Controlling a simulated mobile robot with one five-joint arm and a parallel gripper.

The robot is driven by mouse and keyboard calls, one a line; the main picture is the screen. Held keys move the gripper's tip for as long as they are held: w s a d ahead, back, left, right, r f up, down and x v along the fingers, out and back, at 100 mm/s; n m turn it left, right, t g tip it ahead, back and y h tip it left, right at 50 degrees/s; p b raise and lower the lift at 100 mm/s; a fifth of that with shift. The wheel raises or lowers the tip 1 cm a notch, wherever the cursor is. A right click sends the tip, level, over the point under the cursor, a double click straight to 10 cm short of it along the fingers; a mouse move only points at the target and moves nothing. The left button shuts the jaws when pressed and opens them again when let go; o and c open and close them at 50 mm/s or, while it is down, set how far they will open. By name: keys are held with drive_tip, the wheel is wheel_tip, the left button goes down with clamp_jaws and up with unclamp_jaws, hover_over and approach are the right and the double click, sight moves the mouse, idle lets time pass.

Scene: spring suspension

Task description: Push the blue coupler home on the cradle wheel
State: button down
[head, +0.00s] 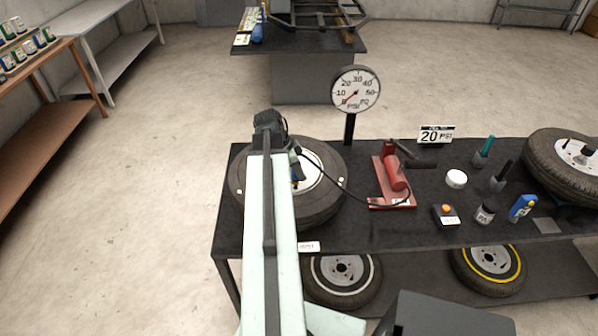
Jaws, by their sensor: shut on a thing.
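A wheel (322,207) with a dark tyre and pale rim lies flat at the left end of the black bench; I take it as the cradle wheel. My gripper (296,168) is over its hub, at the end of my pale arm, which covers the wheel's left-centre. It is shut on a small blue piece (296,184), apparently the blue coupler, of which only a sliver shows. A black hose (335,182) runs from beside my gripper to the red pump (393,178). The valve and the coupler's seating on it are too small and hidden to tell.
A round gauge (356,91) on a post stands behind, its needle near the low end, beside a 20 PSI sign (436,134). Small bottles, a white tub (456,179) and a second wheel (570,165) occupy the right.

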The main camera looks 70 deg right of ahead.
drive_tip(key=shift+f+b, duration=0.3)
drive_tip(key=shift+f, duration=0.1)
drive_tip(key=c, duration=1.1)
unclamp_jaws()
drive_tip(key=shift+r, duration=0.1)
wheel_tip(320, 180, up, 7)
drive_tip(key=p, duration=0.7)
